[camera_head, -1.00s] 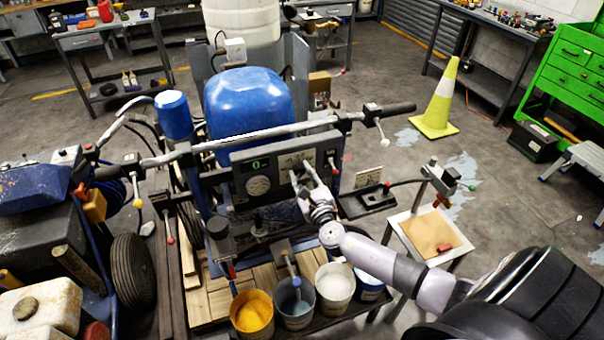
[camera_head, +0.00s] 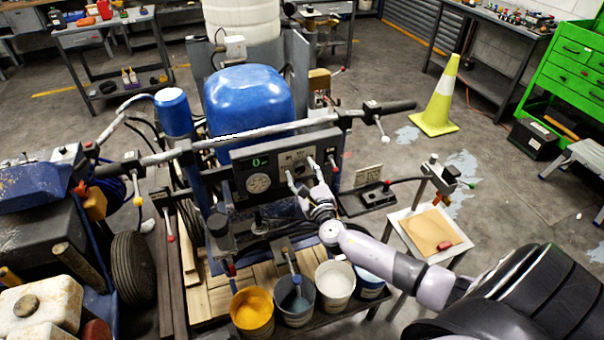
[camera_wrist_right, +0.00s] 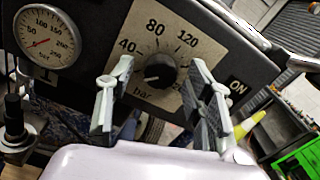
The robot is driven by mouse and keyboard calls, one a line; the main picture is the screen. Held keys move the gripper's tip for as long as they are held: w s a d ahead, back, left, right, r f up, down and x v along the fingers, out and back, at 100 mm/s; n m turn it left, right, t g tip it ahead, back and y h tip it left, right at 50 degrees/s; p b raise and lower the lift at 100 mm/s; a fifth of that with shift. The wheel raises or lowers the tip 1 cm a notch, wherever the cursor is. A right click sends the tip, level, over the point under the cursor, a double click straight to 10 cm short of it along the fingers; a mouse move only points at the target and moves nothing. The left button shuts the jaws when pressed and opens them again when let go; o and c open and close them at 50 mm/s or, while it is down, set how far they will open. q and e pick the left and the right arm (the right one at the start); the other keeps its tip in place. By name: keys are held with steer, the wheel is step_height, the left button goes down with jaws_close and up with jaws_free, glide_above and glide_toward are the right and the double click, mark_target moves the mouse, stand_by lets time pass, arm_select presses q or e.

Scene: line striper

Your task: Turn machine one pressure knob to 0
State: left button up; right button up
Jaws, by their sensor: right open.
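The pressure knob (camera_wrist_right: 160,71) is a round black knob on a beige dial plate (camera_wrist_right: 150,45) marked 40, 80, 120 and "bar". A pale mark shows on its lower left side; the 0 mark cannot be made out. My right gripper (camera_wrist_right: 158,80) is open, one finger on each side of the knob, and gaps show between fingers and knob. The right finger covers part of the scale. In the head view my right gripper (camera_head: 301,172) is at the machine's panel (camera_head: 238,185) and hides the knob. My left gripper is not in view.
A round gauge (camera_wrist_right: 46,38) sits left of the dial, above a "1" label. The handlebar (camera_head: 240,135) runs above the panel. Paint buckets (camera_head: 252,312) stand below. A green display (camera_head: 261,161) is above the gauge.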

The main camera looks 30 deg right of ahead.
steer(key=v, duration=1.2)
stand_by(0.3)
